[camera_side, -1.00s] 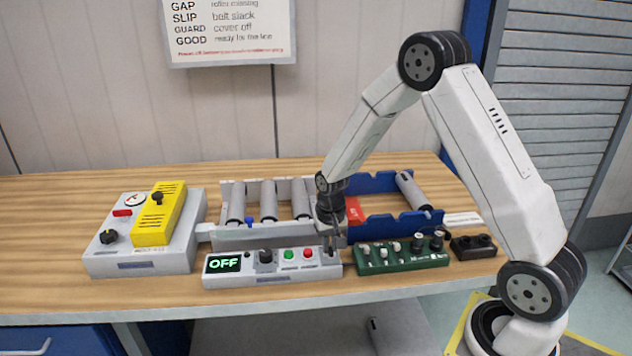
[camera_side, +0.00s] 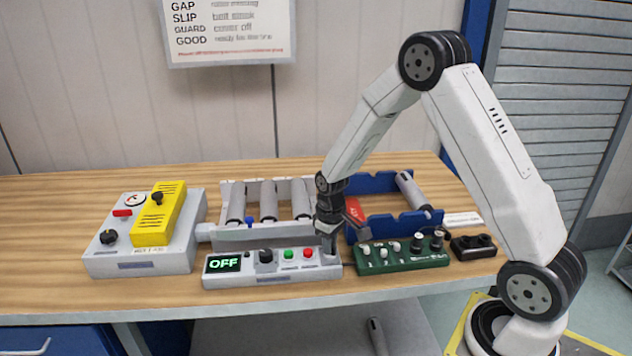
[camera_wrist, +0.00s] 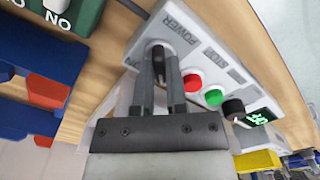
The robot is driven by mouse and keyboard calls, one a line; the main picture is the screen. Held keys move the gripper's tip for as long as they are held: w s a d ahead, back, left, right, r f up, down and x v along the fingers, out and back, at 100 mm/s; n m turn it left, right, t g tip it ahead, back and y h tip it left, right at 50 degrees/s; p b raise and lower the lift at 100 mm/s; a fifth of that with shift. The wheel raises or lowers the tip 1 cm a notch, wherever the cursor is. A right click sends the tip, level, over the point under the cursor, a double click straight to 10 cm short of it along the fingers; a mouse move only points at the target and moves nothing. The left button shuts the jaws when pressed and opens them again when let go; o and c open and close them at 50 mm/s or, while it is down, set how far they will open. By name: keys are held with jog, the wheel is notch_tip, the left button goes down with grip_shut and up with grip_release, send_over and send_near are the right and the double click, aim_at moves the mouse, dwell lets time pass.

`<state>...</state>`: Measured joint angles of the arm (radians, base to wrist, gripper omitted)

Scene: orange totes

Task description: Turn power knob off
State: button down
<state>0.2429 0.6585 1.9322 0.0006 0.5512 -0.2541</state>
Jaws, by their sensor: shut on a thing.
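The control box (camera_side: 240,278) is a light grey panel at the table's front. Its display (camera_side: 223,264) reads OFF in green. A black knob (camera_side: 265,256), a green button (camera_side: 289,254) and a red button (camera_side: 308,253) sit to the right of the display. The power knob (camera_wrist: 158,48) is a dark knob beside the word POWER in the wrist view, at the box's right end in the side view. My gripper (camera_wrist: 159,62) points down over that end, its two fingers shut around the power knob. The fingers partly hide the knob.
A green board (camera_side: 405,262) with several knobs lies just right of the box. A grey box with a yellow cover (camera_side: 160,215) is at left. The front left table is clear.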

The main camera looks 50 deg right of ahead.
dwell(0.3)
jog(key=c, duration=0.7)
grip_release()
jog(key=shift+o, duration=0.2)
jog(key=shift+r, duration=0.15)
jog(key=shift+r, duration=3.75)
jog(key=shift+s+a+r, duration=0.15)
jog(key=shift+a, duration=0.1)
jog(key=s+a+r+t, duration=0.1)
jog(key=s+a+t, duration=0.1)
jog(key=s+a, duration=0.7)
jog(key=s, duration=0.3)
jog(key=shift+s+a+r+t, duration=0.15)
jog(key=shift+s+a+t, duration=0.05)
jog(key=shift+a+t, duration=0.1)
